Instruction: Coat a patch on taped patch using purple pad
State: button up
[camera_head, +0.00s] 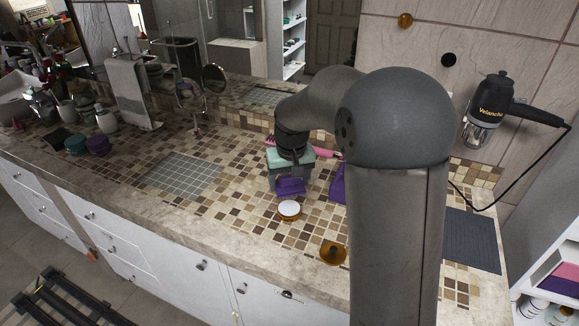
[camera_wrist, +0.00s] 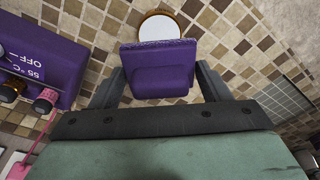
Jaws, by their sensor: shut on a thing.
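My gripper (camera_head: 291,178) is shut on the purple pad (camera_head: 289,186), above the tiled counter. In the wrist view the pad (camera_wrist: 160,75) sits between the two dark fingers of my gripper (camera_wrist: 160,88), its wider face pointing away from me. The likely taped patch is a grey-green gridded rectangle (camera_head: 183,175) on the counter, left of my gripper; part of it shows at the right of the wrist view (camera_wrist: 287,105). A round amber jar with a white top or contents (camera_head: 289,210) stands just in front of the pad; it also shows in the wrist view (camera_wrist: 158,28).
A purple box marked "OFF 55°C" (camera_wrist: 42,58) stands close beside my gripper. A small amber dish (camera_head: 333,253) lies near the front edge. A round mirror (camera_head: 213,79) stands at the back. Cups and jars fill the left end. Tiles around the gridded rectangle are clear.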

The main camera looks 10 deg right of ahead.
aim_at(289, 207)
jog(key=shift+f+b, duration=2.05)
jog(key=shift+f, duration=1)
jog(key=shift+f+b, duration=0.45)
jog(key=shift+f, duration=0.15)
jog(key=shift+r, duration=0.1)
jog(key=shift+r+p, duration=2.45)
jog(key=shift+r, duration=1.05)
